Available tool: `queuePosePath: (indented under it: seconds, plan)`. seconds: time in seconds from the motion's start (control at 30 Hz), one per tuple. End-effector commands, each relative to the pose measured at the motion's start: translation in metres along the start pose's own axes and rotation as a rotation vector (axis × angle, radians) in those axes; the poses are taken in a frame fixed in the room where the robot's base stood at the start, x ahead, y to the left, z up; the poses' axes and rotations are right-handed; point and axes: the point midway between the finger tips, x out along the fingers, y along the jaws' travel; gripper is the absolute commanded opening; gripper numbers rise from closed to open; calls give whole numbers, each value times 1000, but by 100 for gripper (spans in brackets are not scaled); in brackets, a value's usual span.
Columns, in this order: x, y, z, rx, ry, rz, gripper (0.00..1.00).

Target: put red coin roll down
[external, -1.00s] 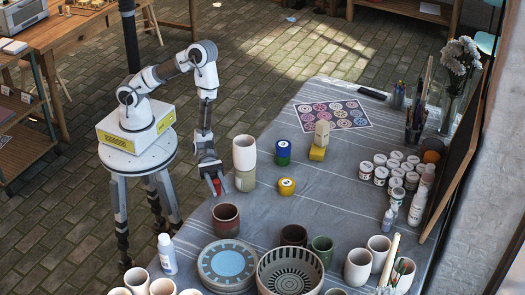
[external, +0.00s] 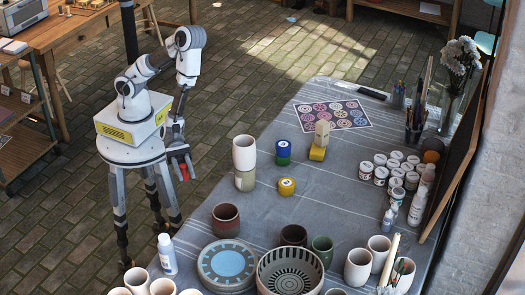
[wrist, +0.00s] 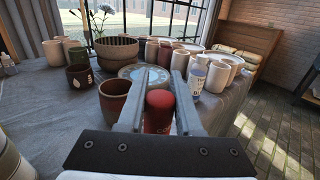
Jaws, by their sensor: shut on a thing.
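The red coin roll (external: 184,172) is a small red cylinder between the fingers of my gripper (external: 180,165). In the wrist view the red coin roll (wrist: 158,112) stands roughly upright between the two grey fingers. My gripper is shut on it. In the external view the gripper is left of the table's left edge, in front of my base stand, over the brick floor rather than the cloth. The roll's lower end is hidden in the wrist view.
A patterned plate (external: 228,265), a bowl (external: 290,275) and paint jars crowd the front and right. The cloth's middle has bare room.

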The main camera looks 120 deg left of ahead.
Motion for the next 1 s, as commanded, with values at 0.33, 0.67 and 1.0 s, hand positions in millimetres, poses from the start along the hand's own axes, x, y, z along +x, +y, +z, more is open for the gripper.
queuePosePath:
  seconds: [0.33, 0.67, 1.0]
  plan:
    - [-20, 67, 66, 2, -10, 78, 0]
    - [-51, 125, 118, 4, -12, 144, 0]
    - [-100, 190, 167, 7, -6, 235, 0]
